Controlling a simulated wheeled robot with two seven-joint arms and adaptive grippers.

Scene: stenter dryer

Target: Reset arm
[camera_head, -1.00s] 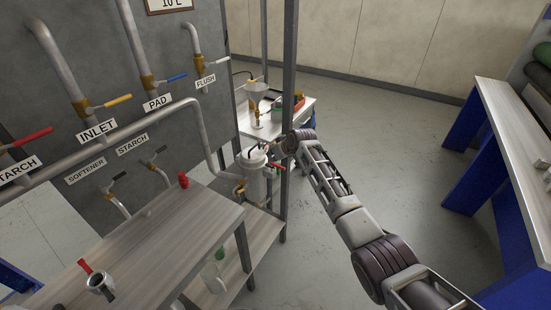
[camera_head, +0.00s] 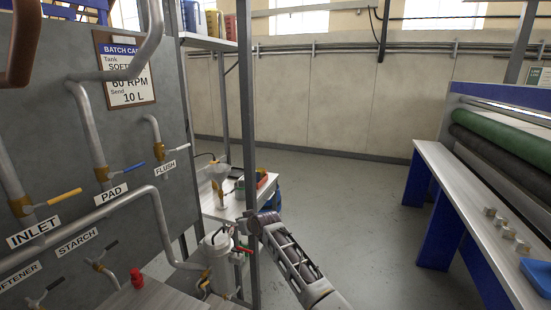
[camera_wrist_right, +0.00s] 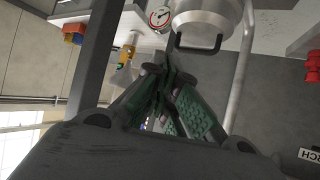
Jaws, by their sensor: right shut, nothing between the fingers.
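My right arm (camera_head: 295,265) comes up from the bottom in the head view, its end in front of the metal post and beside the white canister (camera_head: 217,256). My right gripper (camera_wrist_right: 168,85) shows in the wrist view, with green ribbed fingers closed together and nothing between them. The canister (camera_wrist_right: 205,18) and its round gauge (camera_wrist_right: 160,18) appear just beyond the fingertips; I cannot tell the exact gap. In the head view the fingers are too small to make out. My left gripper is not in view.
A grey panel with pipes and labelled valves (camera_head: 60,200) stands left, with a batch card (camera_head: 125,75). A metal post (camera_head: 248,150) rises by my arm. A small table (camera_head: 225,208) stands behind. A long bench (camera_head: 470,215) is right. Floor between is clear.

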